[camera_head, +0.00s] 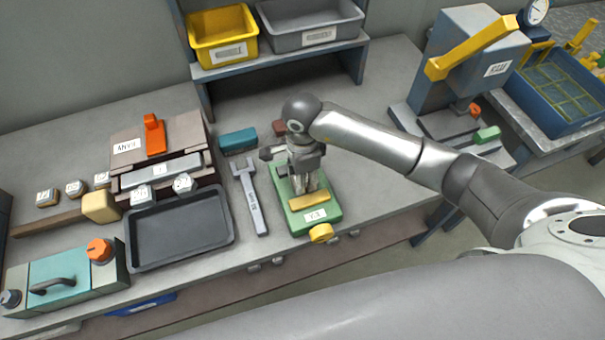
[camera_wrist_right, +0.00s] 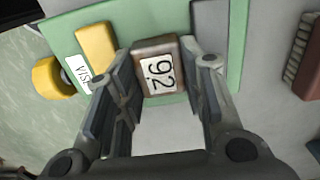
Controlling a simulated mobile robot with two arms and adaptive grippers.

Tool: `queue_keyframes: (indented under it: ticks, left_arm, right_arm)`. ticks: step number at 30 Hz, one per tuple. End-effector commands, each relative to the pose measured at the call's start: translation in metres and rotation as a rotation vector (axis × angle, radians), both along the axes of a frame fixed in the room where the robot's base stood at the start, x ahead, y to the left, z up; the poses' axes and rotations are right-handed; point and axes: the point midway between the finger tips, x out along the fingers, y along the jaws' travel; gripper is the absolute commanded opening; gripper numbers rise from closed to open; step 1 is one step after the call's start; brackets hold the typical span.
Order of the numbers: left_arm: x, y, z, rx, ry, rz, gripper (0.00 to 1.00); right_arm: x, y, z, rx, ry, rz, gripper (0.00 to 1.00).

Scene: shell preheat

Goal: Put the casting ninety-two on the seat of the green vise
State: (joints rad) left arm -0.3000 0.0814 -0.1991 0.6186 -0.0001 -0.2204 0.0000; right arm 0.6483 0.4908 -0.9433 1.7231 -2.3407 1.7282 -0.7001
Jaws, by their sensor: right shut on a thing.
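The casting ninety-two (camera_wrist_right: 159,72), a brown block with a white label reading 92, sits between the fingertips of my right gripper (camera_wrist_right: 163,85) in the right wrist view. The gripper is shut on it. In the head view my right gripper (camera_head: 308,182) points down over the green vise (camera_head: 330,212), which has a yellow jaw (camera_head: 310,201), a grey jaw and a yellow knob (camera_head: 321,233). The casting is over the vise between the two jaws; whether it touches the seat I cannot tell. In the head view the fingers hide it. My left gripper is not in view.
A grey wrench (camera_head: 249,196) lies left of the vise, beside a black tray (camera_head: 180,228). Behind are a teal box (camera_head: 238,140) and a shelf with bins. Several other labelled castings stand at left. A press (camera_head: 470,70) stands at right.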

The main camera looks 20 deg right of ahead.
Motion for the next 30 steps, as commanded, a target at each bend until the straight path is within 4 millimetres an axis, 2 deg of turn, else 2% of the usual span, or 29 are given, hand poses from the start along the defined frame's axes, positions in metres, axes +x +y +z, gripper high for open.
queue_keyframes:
  ticks: [1,2,7,23,26,30]
  left_arm:
    - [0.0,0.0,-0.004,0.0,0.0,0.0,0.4]
    - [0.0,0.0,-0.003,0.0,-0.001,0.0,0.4]
    - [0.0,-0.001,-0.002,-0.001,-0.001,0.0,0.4]
    - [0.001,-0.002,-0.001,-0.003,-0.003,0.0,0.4]
    - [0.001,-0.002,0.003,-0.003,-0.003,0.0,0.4]
    - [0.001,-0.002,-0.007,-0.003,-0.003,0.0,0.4]
  right_arm:
    - [0.0,0.0,-0.003,0.0,-0.001,0.0,0.07]
    - [0.0,0.0,-0.003,0.0,-0.001,0.0,0.38]
    - [0.0,0.0,-0.002,0.0,0.0,0.0,0.59]
    - [0.0,0.0,-0.001,0.0,0.0,0.0,0.59]
    - [0.0,0.0,0.003,0.0,0.001,0.0,0.59]
    - [0.002,-0.001,0.021,-0.001,-0.006,0.001,0.59]
